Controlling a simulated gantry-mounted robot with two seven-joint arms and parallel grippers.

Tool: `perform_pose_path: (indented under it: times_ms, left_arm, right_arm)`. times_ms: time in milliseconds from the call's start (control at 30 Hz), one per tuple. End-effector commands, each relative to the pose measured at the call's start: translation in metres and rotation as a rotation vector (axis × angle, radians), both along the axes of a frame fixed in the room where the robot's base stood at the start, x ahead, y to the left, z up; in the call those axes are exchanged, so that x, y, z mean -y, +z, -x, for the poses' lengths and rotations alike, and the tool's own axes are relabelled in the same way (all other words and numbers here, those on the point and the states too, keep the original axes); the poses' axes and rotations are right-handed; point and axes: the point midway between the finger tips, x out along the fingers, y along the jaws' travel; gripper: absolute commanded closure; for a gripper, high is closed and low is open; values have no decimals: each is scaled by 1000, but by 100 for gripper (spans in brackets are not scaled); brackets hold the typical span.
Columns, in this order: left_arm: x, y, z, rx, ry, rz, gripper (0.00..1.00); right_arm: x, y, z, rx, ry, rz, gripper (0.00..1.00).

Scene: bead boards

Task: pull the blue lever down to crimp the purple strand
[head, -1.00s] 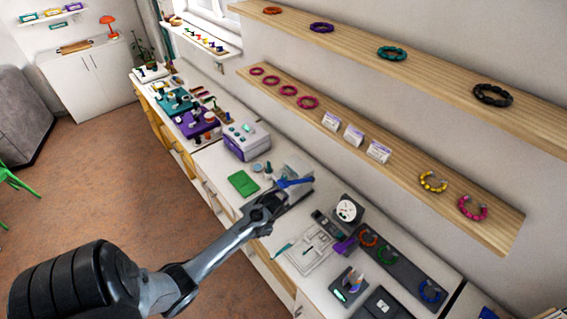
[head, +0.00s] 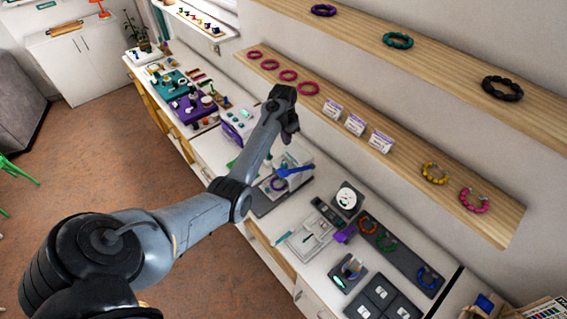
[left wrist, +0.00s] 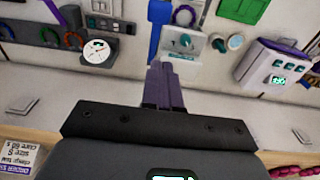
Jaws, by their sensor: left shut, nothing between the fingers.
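The blue lever (head: 296,171) sticks out over a crimping press with a dark base (head: 268,204) on the long counter. In the left wrist view the lever (left wrist: 157,28) is a blue bar beyond the fingers. The purple strand (head: 278,184) shows as a small curved loop at the press, beside the lever; it also shows in the left wrist view (left wrist: 184,14). My left gripper (head: 291,133) is shut and empty, apart from the lever and seemingly above it in the head view. Its closed fingers (left wrist: 166,70) show in the wrist view. My right gripper is not in view.
A white and purple device (head: 238,124) stands left of the press. A round white dial (head: 346,198) and a dark tray (head: 400,252) with bracelets lie to the right. A wooden shelf (head: 385,143) with bracelets and cards juts from the wall above the counter.

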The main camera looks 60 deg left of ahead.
Motion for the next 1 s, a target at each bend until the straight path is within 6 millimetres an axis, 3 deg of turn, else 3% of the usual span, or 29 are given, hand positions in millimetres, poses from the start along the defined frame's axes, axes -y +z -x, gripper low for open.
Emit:
perform_pose_path:
  times_ms: [267, 467, 700, 867, 1000]
  left_arm:
    - [0, -2, 0, -1, -1, 0, 100]
    - [0, -15, 0, -3, -1, 1, 100]
    - [1, -54, -2, -5, -1, 3, 100]
    - [-1, -90, -5, -2, -1, -1, 100]
    - [-1, -105, -6, -1, 0, -1, 100]
  right_arm:
    - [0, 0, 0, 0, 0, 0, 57]
    - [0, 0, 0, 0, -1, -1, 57]
    - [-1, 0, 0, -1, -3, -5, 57]
    - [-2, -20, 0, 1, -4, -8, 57]
    - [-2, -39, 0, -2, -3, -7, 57]
